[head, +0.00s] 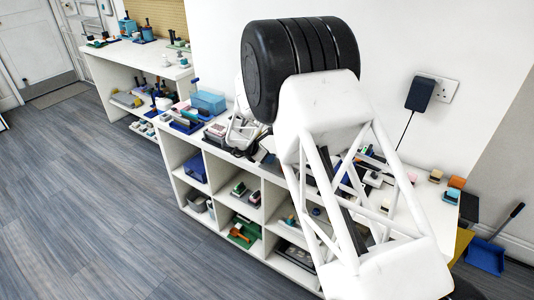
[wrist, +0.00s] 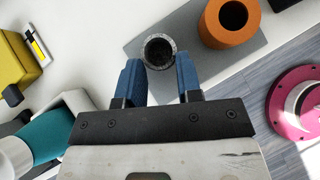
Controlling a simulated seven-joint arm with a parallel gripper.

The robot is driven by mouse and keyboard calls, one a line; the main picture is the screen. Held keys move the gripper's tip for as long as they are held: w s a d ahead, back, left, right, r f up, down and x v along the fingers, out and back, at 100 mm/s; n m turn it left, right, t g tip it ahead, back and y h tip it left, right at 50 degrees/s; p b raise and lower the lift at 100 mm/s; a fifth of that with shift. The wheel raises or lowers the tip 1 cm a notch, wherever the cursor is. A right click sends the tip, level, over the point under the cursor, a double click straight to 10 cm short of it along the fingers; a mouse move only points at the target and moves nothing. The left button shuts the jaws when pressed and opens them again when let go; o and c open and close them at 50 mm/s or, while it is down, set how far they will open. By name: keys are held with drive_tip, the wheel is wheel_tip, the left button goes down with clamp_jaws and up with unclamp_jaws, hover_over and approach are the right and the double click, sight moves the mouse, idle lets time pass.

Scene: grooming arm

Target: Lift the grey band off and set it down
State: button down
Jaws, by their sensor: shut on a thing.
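In the wrist view, the grey band (wrist: 159,42) is a short, dark, speckled ring seen end-on, with a hollow middle. My gripper (wrist: 160,62) has two blue fingers, one on each side of the ring, and is shut on it. The ring shows over the left end of a flat grey board (wrist: 225,61). I cannot tell whether it touches the board or is raised above it. In the head view, my own arm covers much of the shelf top, and I cannot make out the band there.
An orange hollow cylinder (wrist: 229,22) stands on the grey board, right of the band. A pink round base (wrist: 282,104) lies farther right. A yellow object (wrist: 16,62) and a teal-and-white one (wrist: 45,135) are at left. A white cubby shelf (head: 188,150) holds many small items.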

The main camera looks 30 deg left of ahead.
drive_tip(key=shift+f, duration=0.6)
drive_tip(key=c, duration=0.7)
unclamp_jaws()
drive_tip(key=shift+v, duration=3.85)
